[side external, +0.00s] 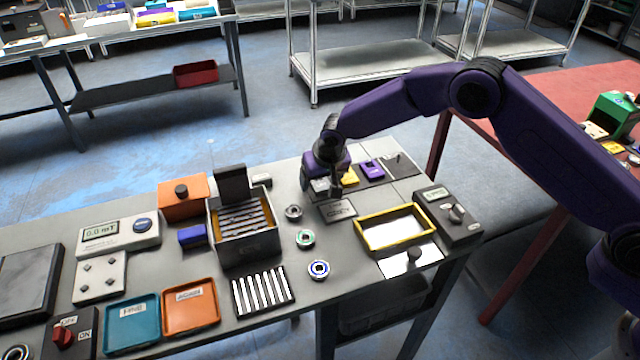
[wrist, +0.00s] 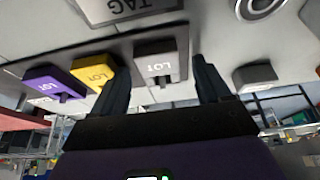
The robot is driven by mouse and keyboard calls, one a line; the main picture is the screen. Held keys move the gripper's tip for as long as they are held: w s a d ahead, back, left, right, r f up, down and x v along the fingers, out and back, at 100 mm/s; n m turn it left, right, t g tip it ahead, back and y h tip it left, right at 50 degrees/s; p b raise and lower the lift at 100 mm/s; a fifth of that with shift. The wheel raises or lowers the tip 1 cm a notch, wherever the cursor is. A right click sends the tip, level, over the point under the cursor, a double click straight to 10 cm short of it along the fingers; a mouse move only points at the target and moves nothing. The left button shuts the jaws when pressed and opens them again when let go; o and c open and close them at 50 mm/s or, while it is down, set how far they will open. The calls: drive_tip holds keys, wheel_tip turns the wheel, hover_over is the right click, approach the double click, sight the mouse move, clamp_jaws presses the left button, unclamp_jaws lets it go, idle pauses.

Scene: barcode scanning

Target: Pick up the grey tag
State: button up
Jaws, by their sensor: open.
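The grey tag (wrist: 161,61), marked LOT, stands in a dark rack near the table's back edge in the wrist view. My gripper (wrist: 159,80) is open, with one finger to each side of the grey tag in that view. I cannot tell whether either finger touches it. In the side view my gripper (side external: 328,188) is low over the rack's left end and mostly hides the grey tag. A yellow tag (wrist: 93,72) and a purple tag (wrist: 54,82) sit beside it in the rack. A plate (wrist: 130,8) reading TAG lies in front.
A yellow-rimmed tray (side external: 395,228) and a dark dial box (side external: 447,215) are right of the plate. Several ring-shaped parts, one green (side external: 305,238), lie left of it. A black slotted box (side external: 243,250) stands farther left. A small grey block (wrist: 255,77) is beside the rack.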

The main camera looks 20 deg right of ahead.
sight(321, 184)
drive_tip(key=c, duration=1.1)
drive_tip(key=shift+r, duration=0.1)
drive_tip(key=shift+r, duration=0.55)
wheel_tip(321, 184, up, 2)
drive_tip(key=shift+r, duration=0.1)
drive_tip(key=shift+s+d+r, duration=1)
drive_tip(key=shift+s+r, duration=1.1)
drive_tip(key=shift+r, duration=0.3)
drive_tip(key=shift+s+d+r, duration=1.05)
drive_tip(key=shift+s+r, duration=1.05)
drive_tip(key=shift+r, duration=0.35)
drive_tip(key=shift+s+d+r, duration=1)
drive_tip(key=shift+s+r, duration=1.1)
drive_tip(key=shift+r, duration=0.3)
